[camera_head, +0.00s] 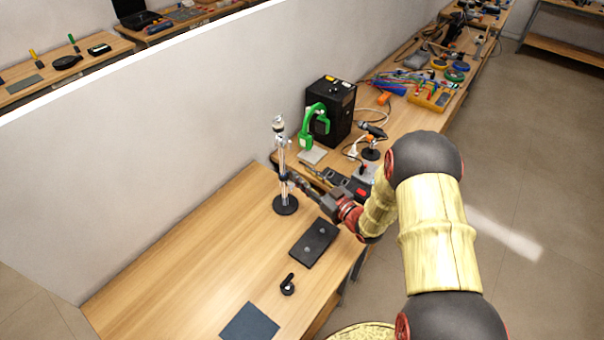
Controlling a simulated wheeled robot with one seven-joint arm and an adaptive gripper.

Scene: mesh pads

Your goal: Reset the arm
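My arm reaches in from the lower right over the right edge of the wooden table (165,265). My gripper (293,180) is at the table's back right, with its tips at or close to the post of a slim metal stand (281,160) on a round black base. The stand is upright. The view is too small to tell whether the fingers are open, shut or touching the post.
A black rectangular plate (314,243) with two round spots, a small black object (288,285) and a dark mesh pad (249,322) lie on the table. A crowded workbench (402,125) stands behind. A white wall (150,160) runs along the left. The table's left part is clear.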

